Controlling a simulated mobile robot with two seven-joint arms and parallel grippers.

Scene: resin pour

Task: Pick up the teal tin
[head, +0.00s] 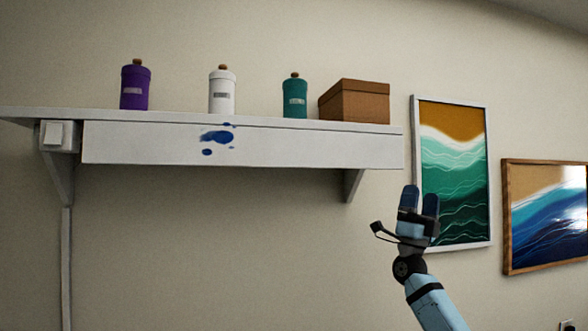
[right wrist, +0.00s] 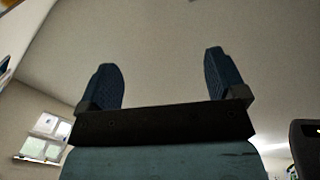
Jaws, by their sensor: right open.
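The teal tin (head: 295,97) stands upright on the white wall shelf (head: 240,148), with a round brown knob on top and a small label on its front. Its base is partly hidden by the shelf's front edge. My right gripper (head: 420,196) is raised below and to the right of the tin, in front of the wall near the shelf's right end. Its two fingers point up, apart and empty. In the right wrist view the open fingers (right wrist: 163,75) have only wall and ceiling behind them. My left gripper is not in view.
A brown box (head: 355,101) stands just right of the tin. A white tin (head: 222,91) and a purple tin (head: 135,87) stand to its left. Blue stains mark the shelf front. Two framed pictures (head: 452,172) (head: 546,215) hang at right. The wall below the shelf is bare.

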